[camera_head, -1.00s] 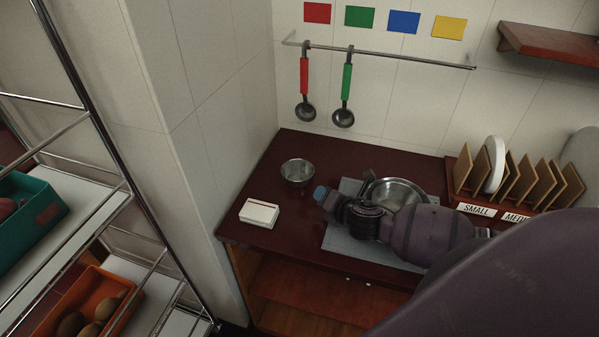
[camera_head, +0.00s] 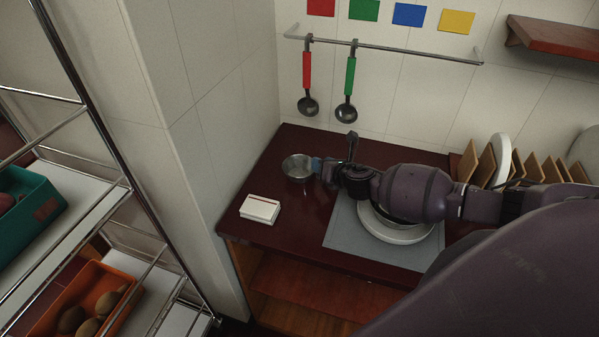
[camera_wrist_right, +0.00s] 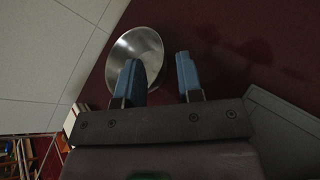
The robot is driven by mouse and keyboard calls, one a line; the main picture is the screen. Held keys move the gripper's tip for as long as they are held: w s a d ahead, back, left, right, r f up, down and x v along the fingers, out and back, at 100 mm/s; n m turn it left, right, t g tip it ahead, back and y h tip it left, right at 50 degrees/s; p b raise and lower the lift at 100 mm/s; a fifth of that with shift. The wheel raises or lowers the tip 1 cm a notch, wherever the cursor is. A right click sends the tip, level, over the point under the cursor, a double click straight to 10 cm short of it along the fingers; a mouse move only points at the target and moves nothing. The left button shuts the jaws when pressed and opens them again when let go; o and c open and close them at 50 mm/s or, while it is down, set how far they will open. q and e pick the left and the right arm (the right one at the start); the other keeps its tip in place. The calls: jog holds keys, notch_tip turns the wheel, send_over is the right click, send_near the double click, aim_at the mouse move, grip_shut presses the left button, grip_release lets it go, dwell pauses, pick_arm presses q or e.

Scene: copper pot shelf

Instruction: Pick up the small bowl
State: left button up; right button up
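The small metal bowl (camera_head: 296,168) stands upright on the dark red counter (camera_head: 290,215), left of the mat. In the right wrist view the bowl (camera_wrist_right: 146,45) lies ahead and to the left. My right gripper (camera_head: 318,166) is at the bowl's right rim. Its blue fingers are apart in the right wrist view (camera_wrist_right: 160,76). The left finger overlaps the bowl, and the bowl's right rim shows between the two fingers. I cannot tell whether either finger touches it. My left gripper is not in view.
A white box (camera_head: 260,209) sits near the counter's front left. A grey mat (camera_head: 348,236) bears a larger bowl and white plate (camera_head: 400,235), partly hidden by my arm. Ladles hang from a rail (camera_head: 400,48) behind. A rack with wooden dividers (camera_head: 527,167) stands right.

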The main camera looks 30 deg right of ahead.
aim_at(299, 171)
jog(key=shift+x, duration=2.4)
grip_shut()
